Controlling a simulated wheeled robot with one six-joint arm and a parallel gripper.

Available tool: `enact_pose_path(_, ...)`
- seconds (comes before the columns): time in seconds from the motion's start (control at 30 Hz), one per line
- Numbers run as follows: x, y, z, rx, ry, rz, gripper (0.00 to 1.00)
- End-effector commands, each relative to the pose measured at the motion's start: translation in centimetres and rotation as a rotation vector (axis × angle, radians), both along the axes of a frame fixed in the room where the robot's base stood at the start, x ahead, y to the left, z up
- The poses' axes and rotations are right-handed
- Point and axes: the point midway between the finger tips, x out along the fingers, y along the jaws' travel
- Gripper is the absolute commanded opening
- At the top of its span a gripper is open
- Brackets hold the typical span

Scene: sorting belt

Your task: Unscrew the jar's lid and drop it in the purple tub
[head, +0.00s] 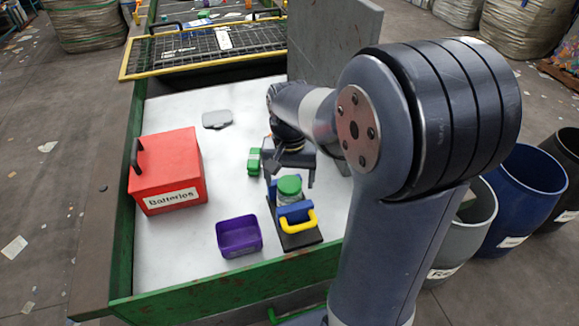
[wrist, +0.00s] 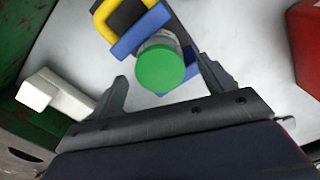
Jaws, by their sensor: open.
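The jar (head: 290,198) is clear with a green lid (head: 289,185) and stands upright between the blue jaws of a clamp (head: 296,211) with a yellow handle. In the wrist view the green lid (wrist: 160,68) sits on the jar, between and a little beyond my fingertips. My gripper (head: 290,180) is open and empty, above and behind the jar; its two fingers also show in the wrist view (wrist: 160,82), apart from the lid. The purple tub (head: 239,237) stands to the left of the clamp and looks empty.
A red batteries box (head: 167,171) stands at the left. A green object (head: 254,162) lies behind the jar, and a grey flat piece (head: 217,119) lies farther back. A white block (wrist: 52,95) shows in the wrist view. A green rim (head: 220,288) edges the white surface.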

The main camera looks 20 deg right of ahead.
Motion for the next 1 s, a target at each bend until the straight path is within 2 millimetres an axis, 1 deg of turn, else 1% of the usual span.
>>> enact_pose_path(0.3,-0.02,0.00,-0.23,0.000,0.000,0.000,0.76)
enact_pose_path(0.87,-0.01,0.00,-0.21,0.000,0.000,0.000,0.31)
enact_pose_path(1.0,-0.01,0.00,-0.23,0.000,0.000,0.000,0.29)
